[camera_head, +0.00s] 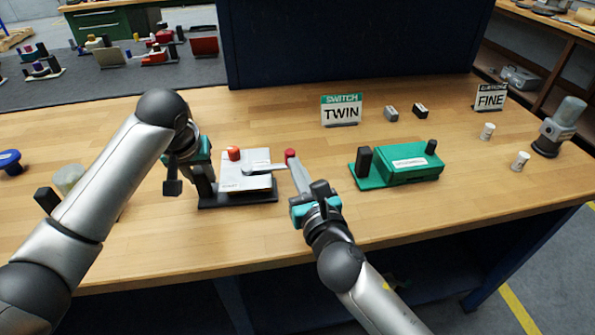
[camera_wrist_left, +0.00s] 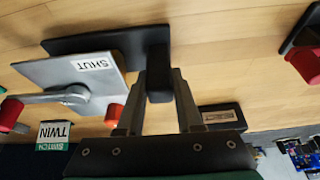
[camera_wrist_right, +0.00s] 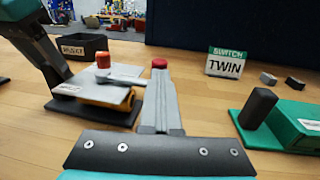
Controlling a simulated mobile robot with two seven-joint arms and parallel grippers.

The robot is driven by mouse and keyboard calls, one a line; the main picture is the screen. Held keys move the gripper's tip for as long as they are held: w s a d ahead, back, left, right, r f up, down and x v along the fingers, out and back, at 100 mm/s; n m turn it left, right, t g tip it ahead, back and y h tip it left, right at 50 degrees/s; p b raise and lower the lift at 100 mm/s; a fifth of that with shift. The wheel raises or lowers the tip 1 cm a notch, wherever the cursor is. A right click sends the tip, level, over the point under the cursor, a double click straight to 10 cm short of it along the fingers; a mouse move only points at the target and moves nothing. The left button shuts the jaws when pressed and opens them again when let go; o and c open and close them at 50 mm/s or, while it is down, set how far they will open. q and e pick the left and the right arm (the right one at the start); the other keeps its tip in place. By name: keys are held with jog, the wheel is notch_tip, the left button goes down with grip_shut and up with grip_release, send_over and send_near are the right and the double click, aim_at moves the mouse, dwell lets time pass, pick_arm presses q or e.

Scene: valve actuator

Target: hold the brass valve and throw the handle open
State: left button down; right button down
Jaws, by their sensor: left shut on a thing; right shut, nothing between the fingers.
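The valve has a brass-coloured body (camera_wrist_right: 108,95) under a grey plate (camera_head: 245,170) on a black base (camera_head: 240,198). The plate reads SHUT in the left wrist view (camera_wrist_left: 92,64). A grey handle (camera_head: 263,168) runs across the plate toward a red knob (camera_head: 290,153) at its right. An orange-red cap (camera_head: 233,153) stands at the plate's back. My left gripper (camera_head: 208,188) is shut on the base's black upright post (camera_wrist_left: 158,72). My right gripper (camera_head: 294,163) is shut and empty, its tips close beside the red knob; I cannot tell whether they touch.
A green fixture (camera_head: 410,168) with black posts stands right of my right gripper. A TWIN sign (camera_head: 341,110) and small grey and black blocks (camera_head: 391,114) stand behind. A labelled black bin (camera_wrist_right: 82,46) is behind the valve. The front-right tabletop is clear.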

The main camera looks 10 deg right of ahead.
pick_arm(q)
jog(key=shift+s+f, duration=0.25)
jog(key=shift+f, duration=0.1)
pick_arm(e)
jog(key=shift+w, duration=0.2)
jog(key=shift+s, duration=0.1)
jog(key=s+d, duration=0.3)
jog(key=s, duration=1)
jog(key=shift+s, duration=0.35)
pick_arm(q)
jog(key=c, duration=0.9)
grip_release()
jog(key=shift+w, duration=0.1)
jog(key=o, duration=0.4)
jog(key=shift+w+r, duration=0.1)
jog(key=shift+r, duration=0.15)
jog(key=shift+r, duration=0.1)
